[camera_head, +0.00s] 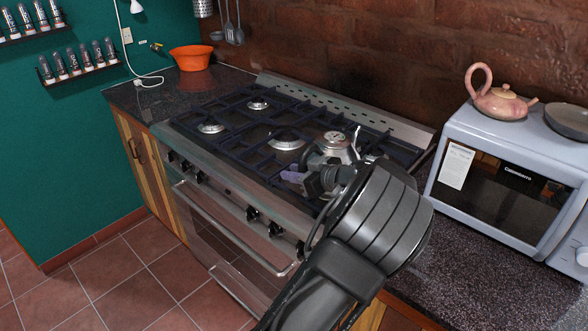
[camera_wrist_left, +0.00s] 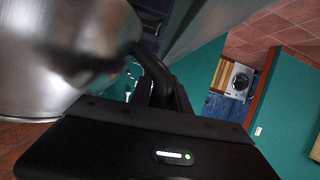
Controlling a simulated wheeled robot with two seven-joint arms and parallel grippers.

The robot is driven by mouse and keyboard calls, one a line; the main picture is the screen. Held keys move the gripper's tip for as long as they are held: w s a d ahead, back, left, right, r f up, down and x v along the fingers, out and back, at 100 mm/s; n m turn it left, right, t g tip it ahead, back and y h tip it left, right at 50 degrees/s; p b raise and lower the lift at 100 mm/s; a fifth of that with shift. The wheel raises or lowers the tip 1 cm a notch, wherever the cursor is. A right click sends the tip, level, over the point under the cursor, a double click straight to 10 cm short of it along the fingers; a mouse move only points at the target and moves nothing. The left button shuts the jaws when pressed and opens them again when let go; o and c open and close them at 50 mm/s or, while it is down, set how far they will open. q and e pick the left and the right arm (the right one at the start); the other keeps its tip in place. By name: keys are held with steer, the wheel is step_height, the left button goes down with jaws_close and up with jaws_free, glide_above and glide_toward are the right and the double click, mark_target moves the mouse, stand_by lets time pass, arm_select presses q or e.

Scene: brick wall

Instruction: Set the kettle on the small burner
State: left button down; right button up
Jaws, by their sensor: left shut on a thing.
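A silver metal kettle (camera_head: 336,144) is at the right part of the stove top, partly hidden behind my left arm and gripper. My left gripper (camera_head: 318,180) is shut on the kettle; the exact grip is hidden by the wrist. I cannot tell whether the kettle touches the grates. In the left wrist view the kettle's shiny body (camera_wrist_left: 50,60) fills the left side, close to the gripper (camera_wrist_left: 155,85). Burners show at the back left (camera_head: 258,103), the front left (camera_head: 211,128) and the middle (camera_head: 286,142). My right gripper is not in view.
Dark grates (camera_head: 240,118) cover the stove (camera_head: 215,195). A microwave (camera_head: 500,180) stands at the right with a pink teapot (camera_head: 500,102) and a dark bowl (camera_head: 568,120) on top. An orange bowl (camera_head: 191,57) is on the left counter. The left burners are clear.

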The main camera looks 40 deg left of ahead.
arm_select(q)
steer(key=shift+f+b, duration=0.15)
steer(key=shift+b, duration=0.15)
stand_by(0.5)
steer(key=c, duration=1.5)
jaws_free()
steer(key=o, duration=0.3)
steer(key=shift+o, duration=0.2)
steer(key=shift+s+f, duration=0.1)
steer(key=b+v, duration=0.1)
steer(key=v, duration=0.7)
steer(key=shift+a, duration=0.1)
